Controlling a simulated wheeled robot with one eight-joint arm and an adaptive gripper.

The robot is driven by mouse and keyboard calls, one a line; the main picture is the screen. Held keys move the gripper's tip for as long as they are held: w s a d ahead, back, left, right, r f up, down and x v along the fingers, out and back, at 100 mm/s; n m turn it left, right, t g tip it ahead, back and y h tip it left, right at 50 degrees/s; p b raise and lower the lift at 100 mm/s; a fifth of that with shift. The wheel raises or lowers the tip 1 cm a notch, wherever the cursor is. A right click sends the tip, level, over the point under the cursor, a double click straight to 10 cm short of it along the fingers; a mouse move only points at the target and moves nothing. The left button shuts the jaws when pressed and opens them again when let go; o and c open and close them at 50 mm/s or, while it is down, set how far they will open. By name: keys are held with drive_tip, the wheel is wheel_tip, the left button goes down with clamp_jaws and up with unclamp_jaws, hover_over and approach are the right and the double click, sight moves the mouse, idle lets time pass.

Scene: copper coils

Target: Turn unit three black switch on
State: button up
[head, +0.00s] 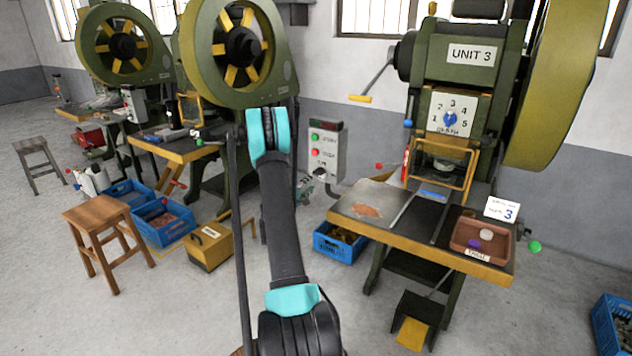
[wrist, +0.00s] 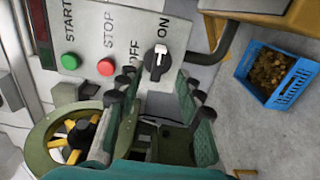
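The black switch (wrist: 158,62) is a round knob with a pale pointer on the grey control panel (wrist: 97,22). Its pale end points up in the wrist view, toward the ON label; the OFF label is to its upper left. My gripper (wrist: 153,88) is open and empty. Its fingertips are just below the switch in the picture, one toward each side; I cannot tell whether they touch it. In the head view the control panel (head: 327,150) stands left of the UNIT 3 press (head: 465,80).
The panel has a green START button (wrist: 69,62) and a red STOP button (wrist: 106,68) near the switch. A dark cable runs from the panel edge. A blue crate (head: 340,243) sits on the floor below, beside the press table (head: 400,222). A wooden stool (head: 97,213) stands left.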

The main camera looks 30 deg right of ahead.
drive_tip(key=shift+v, duration=2)
drive_tip(key=s+a+r+m+g+y, duration=0.1)
drive_tip(key=s+a+r+m+y, duration=0.2)
drive_tip(key=s+a, duration=0.4)
drive_tip(key=s+a+r+m+y, duration=0.1)
drive_tip(key=s+a+r+y, duration=0.25)
drive_tip(key=a, duration=0.45)
drive_tip(key=s+a+f+y, duration=0.2)
drive_tip(key=s+a+y, duration=0.3)
drive_tip(key=s+a, duration=0.6)
drive_tip(key=s+a+f+g+y, duration=0.1)
drive_tip(key=s+a+f+y, duration=0.2)
drive_tip(key=s+a, duration=0.9)
drive_tip(key=shift+s+a+g+y, duration=0.3)
drive_tip(key=shift+a+y, duration=0.7)
drive_tip(key=shift+y, duration=0.05)
